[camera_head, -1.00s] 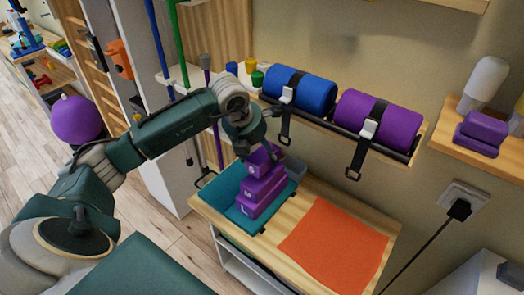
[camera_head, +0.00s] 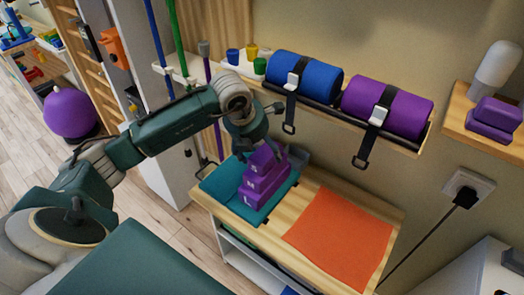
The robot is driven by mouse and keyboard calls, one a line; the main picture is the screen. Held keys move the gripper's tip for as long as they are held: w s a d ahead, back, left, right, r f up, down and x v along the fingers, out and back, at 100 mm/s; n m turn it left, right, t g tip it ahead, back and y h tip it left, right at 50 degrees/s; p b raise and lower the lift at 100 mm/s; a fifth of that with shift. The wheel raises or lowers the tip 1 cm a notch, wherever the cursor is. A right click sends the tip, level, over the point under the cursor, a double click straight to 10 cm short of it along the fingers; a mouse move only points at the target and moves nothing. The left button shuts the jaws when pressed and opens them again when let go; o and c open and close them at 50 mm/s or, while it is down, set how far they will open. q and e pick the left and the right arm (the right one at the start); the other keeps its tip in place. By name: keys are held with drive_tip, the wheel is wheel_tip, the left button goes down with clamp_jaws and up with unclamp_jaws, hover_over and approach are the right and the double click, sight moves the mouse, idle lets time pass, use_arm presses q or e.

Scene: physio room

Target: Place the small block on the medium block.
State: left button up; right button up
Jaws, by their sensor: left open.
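The purple small block (camera_head: 262,160), marked S, sits on top of the purple medium block (camera_head: 267,180), marked M. The medium block rests on the larger purple block (camera_head: 264,195), marked L, on a teal mat (camera_head: 222,185). The three form a stepped stack. My left gripper (camera_head: 264,140) is open, just above and behind the small block, its fingers close around its top. Whether a finger still touches the block cannot be told, as the wrist and fingers partly cover that area. My right gripper is not in view.
A wall shelf above holds a blue roll (camera_head: 305,78) and a purple roll (camera_head: 390,105) with hanging black straps near my gripper.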

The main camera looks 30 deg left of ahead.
use_arm(q)
drive_tip(key=b+v, duration=0.1)
drive_tip(key=v, duration=0.8)
drive_tip(key=shift+s+r+b, duration=0.1)
drive_tip(key=shift+r+b, duration=0.3)
drive_tip(key=shift+s+r, duration=0.25)
drive_tip(key=shift+r, duration=0.3)
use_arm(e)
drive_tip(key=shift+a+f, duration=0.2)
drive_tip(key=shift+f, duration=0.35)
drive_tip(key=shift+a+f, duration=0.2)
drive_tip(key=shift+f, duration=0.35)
use_arm(q)
drive_tip(key=shift+s+f, duration=0.1)
